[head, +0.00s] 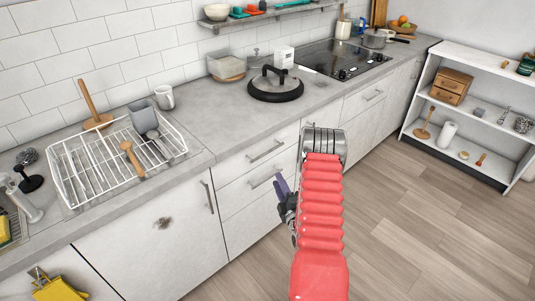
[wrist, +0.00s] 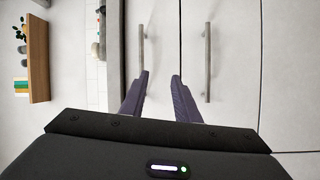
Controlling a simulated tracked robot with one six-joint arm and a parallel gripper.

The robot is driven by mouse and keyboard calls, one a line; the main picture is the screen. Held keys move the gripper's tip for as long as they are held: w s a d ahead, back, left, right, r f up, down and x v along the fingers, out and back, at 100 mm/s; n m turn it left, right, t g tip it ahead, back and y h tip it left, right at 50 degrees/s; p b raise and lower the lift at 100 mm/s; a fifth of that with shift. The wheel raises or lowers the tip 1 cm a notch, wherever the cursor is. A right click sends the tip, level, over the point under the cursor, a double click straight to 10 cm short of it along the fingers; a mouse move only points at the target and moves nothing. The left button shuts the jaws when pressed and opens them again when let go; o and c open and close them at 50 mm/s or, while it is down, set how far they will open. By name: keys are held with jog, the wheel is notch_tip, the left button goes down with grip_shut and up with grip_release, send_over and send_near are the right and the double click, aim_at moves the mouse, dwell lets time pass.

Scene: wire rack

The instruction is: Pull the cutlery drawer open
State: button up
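The top drawer's bar handle (head: 264,150) and the lower drawer's bar handle (head: 263,178) are visible; both drawers look shut. No label shows which is the cutlery drawer. My gripper (head: 281,186) is in front of the stack, right of the handles. In the wrist view the two dark purple fingers of my gripper (wrist: 161,74) are spread with nothing between them. One handle (wrist: 142,48) is at the left fingertip and another handle (wrist: 207,62) lies right of the fingers. Contact cannot be told.
A cabinet door with a vertical handle (head: 208,197) is left of the drawers. A white shelf (head: 478,62) stands at right; the wooden floor (head: 430,220) between is clear.

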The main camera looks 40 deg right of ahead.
notch_tip(320, 180, up, 3)
jog(key=shift+a+f+n+t, duration=0.1)
jog(key=shift+n+t, duration=0.6)
jog(key=x, duration=1.3)
jog(key=shift+w+d, duration=0.25)
jog(key=shift+c, duration=0.6)
grip_shut()
